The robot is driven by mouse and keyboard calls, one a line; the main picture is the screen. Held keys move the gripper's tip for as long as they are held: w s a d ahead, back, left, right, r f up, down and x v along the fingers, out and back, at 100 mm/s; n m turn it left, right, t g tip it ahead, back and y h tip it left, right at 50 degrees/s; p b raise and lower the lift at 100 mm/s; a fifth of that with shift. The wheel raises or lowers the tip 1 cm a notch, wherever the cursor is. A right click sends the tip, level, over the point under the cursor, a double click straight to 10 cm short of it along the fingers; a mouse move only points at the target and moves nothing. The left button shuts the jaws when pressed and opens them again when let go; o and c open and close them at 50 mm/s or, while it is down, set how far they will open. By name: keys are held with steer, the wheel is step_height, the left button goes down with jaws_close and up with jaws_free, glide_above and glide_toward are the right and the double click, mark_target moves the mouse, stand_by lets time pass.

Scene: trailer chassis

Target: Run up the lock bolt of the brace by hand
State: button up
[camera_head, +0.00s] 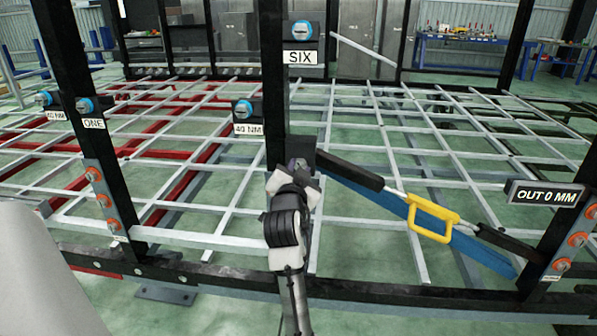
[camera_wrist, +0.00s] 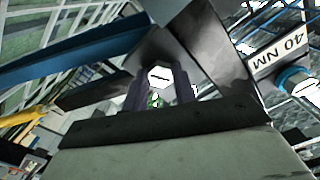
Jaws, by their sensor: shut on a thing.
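The brace (camera_head: 345,171) slopes down from the middle black post to the right post, with black end sleeves, a silver middle and a yellow handle (camera_head: 433,217). My gripper (camera_head: 299,170) is at the brace's upper left end, beside the middle post. In the wrist view the two dark fingers of my gripper (camera_wrist: 160,95) stand on either side of the lock bolt (camera_wrist: 159,77), which shows a pale hexagonal head with a dark mark. My gripper is shut on this bolt. In the head view my gripper and wrist hide the bolt.
A blue bar (camera_head: 470,252) runs just below the brace. A sign (camera_head: 544,194) at the right reads "OUT 0 MM". The middle post (camera_head: 272,100) carries blue-capped bolts with "SIX" and "40 NM" labels. The left post (camera_head: 75,100) has orange bolts. A low black rail (camera_head: 400,292) crosses the front.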

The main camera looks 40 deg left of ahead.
steer(key=o, duration=1)
steer(key=b+v, duration=0.1)
steer(key=v, duration=1.3)
steer(key=shift+b, duration=0.4)
steer(key=shift+a, duration=0.1)
